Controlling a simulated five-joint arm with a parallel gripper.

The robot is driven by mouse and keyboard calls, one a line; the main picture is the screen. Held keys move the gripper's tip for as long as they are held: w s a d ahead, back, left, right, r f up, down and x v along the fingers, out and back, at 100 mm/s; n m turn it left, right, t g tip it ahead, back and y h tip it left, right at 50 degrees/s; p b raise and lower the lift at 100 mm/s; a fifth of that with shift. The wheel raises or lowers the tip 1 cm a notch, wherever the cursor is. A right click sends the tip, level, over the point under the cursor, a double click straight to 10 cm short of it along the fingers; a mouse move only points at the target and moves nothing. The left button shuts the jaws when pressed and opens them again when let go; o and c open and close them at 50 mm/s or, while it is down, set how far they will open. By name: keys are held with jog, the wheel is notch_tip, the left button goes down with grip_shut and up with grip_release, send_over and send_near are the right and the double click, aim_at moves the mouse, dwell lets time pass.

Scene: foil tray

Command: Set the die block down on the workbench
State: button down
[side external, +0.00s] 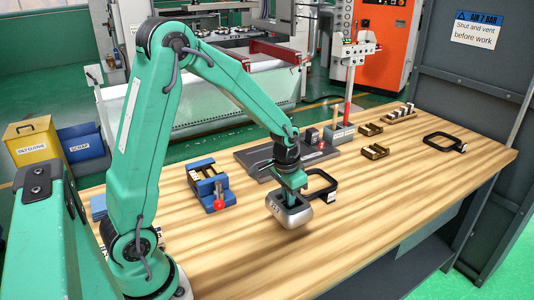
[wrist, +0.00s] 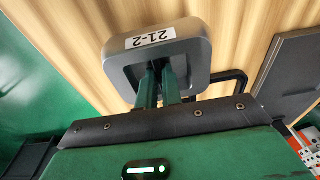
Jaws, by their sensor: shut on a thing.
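The die block (side external: 283,216) is a grey rounded block with a white label, low over the middle of the workbench (side external: 350,235). The label on the die block (wrist: 180,58) reads "21-2" in the wrist view. My gripper (side external: 292,194) is shut on the block from above. In the wrist view, the two green fingers of my gripper (wrist: 165,88) reach into the block's near side, and their tips are partly hidden. I cannot tell whether the block's underside touches the wood.
A black open frame (side external: 323,187) with a tag lies just behind the block. A dark plate (side external: 250,158) lies behind my gripper, and a blue fixture (side external: 203,178) with a red knob stands to the left. The bench's front right is clear.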

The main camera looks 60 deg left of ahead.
jog(key=shift+f, duration=2)
jog(key=c, duration=1.8)
grip_release()
jog(key=shift+r, duration=0.35)
jog(key=shift+r, duration=1.8)
jog(key=shift+o, duration=0.4)
